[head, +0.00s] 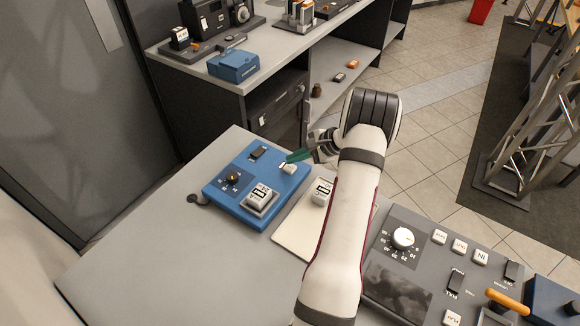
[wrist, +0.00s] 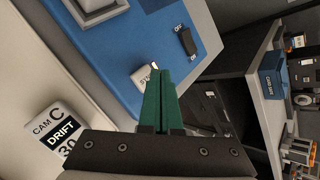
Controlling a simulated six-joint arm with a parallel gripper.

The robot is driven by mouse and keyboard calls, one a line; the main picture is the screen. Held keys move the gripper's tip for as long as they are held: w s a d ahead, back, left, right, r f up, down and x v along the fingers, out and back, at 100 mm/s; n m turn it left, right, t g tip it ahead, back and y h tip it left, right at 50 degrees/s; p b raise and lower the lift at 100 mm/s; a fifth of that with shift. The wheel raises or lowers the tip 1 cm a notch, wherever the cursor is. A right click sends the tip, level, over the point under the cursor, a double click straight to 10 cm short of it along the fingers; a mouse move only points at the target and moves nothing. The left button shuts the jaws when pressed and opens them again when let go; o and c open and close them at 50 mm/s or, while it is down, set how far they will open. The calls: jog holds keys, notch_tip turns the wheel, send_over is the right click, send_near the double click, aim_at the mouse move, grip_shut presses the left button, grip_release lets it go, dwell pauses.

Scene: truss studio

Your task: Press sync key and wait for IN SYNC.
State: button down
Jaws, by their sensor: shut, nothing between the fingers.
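The blue panel (head: 225,188) lies on the grey table and also shows in the wrist view (wrist: 115,60). Its white sync key (head: 289,169) sits near the panel's right edge; in the wrist view the key (wrist: 141,77) is partly hidden by my fingers. My gripper (head: 286,160) has green fingers, shut and empty, with the tips at the key. I cannot tell whether they touch it. A white block (wrist: 56,131) reading "CAM C DRIFT 30" stands on a cream mat (head: 296,235), beside the panel. Another white block (head: 262,196) sits in a grey holder on the panel; its text is unreadable.
The panel also has a black switch (head: 258,153) and a black knob (head: 233,177). A grey console (head: 425,265) with keys and a dial is at the lower right. A shelf unit with a blue box (head: 233,65) stands behind.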

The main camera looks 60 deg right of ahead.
aim_at(294, 168)
jog(key=shift+r, duration=2.5)
jog(key=shift+w, duration=0.1)
jog(key=w+a+r+n+g+y, duration=0.1)
jog(key=w+a+r+n, duration=0.25)
jog(key=a, duration=0.45)
jog(key=w+a+r+n+g+y, duration=0.15)
jog(key=a+r, duration=0.25)
jog(key=a, duration=0.4)
jog(key=s+a+r+n+g, duration=0.1)
jog(key=a+r+n+g, duration=0.15)
jog(key=a, duration=0.55)
jog(key=s+a+r+n+g, duration=0.1)
jog(key=a+r+n, duration=0.15)
jog(key=a, duration=0.55)
jog(key=s+a+n+g+h, duration=0.1)
jog(key=s+a+n, duration=0.3)
jog(key=s, duration=0.5)
jog(key=s+a+f+n+g+h, duration=0.1)
jog(key=s+a+n+g, duration=0.1)
jog(key=s+a+n, duration=0.3)
jog(key=s+a, duration=0.4)
jog(key=s, duration=0.1)
jog(key=shift+f+h, duration=0.2)
jog(key=shift+h, duration=0.15)
